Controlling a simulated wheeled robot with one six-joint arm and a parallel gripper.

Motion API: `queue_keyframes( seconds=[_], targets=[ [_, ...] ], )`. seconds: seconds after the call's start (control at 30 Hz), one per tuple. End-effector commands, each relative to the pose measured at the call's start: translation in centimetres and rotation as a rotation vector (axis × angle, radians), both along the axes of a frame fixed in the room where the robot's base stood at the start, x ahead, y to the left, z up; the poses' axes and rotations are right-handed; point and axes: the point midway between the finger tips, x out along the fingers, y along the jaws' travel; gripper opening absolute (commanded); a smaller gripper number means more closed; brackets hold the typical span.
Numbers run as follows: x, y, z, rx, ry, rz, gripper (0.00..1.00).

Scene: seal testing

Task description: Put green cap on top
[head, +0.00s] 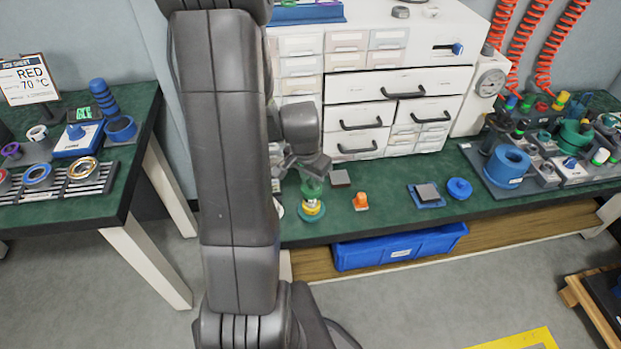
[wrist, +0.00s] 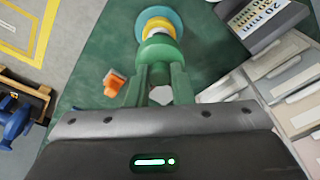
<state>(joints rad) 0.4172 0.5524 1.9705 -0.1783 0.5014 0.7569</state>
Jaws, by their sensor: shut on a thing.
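My gripper (head: 309,174) is over the green bench, shut on the green cap (head: 312,188). In the wrist view the fingertips of my gripper (wrist: 162,69) close on the green cap (wrist: 161,48) from both sides. A small stack with yellow and pale rings (head: 312,208) is directly below the cap in the head view. In the wrist view this stack (wrist: 159,26) lines up beyond the cap, with a wider blue-green disc at its base. I cannot tell whether the cap touches the stack.
An orange piece (head: 361,201) stands right of the stack, near the bench's front edge. A dark square block (head: 340,178) is behind it. A blue tray with a grey block (head: 427,194) and a blue knob (head: 459,188) lie farther right. A white drawer cabinet (head: 390,85) stands behind.

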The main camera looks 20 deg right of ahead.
Motion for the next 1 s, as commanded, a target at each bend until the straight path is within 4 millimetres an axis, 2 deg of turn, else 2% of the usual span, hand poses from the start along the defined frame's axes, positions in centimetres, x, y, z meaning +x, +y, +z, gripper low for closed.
queue_keyframes(
  seconds=[0.83, 0.87, 0.97, 1.0],
  targets=[
    [0.0, 0.0, -2.0, 0.0, 0.0, 0.0, 0.0],
    [0.0, 0.0, -2.0, 0.0, 0.0, 0.0, 0.22],
    [0.0, 0.0, -1.9, 0.0, 0.0, 0.0, 0.42],
    [0.0, 0.0, -1.9, 0.0, 0.0, 0.0, 0.45]
  ],
)
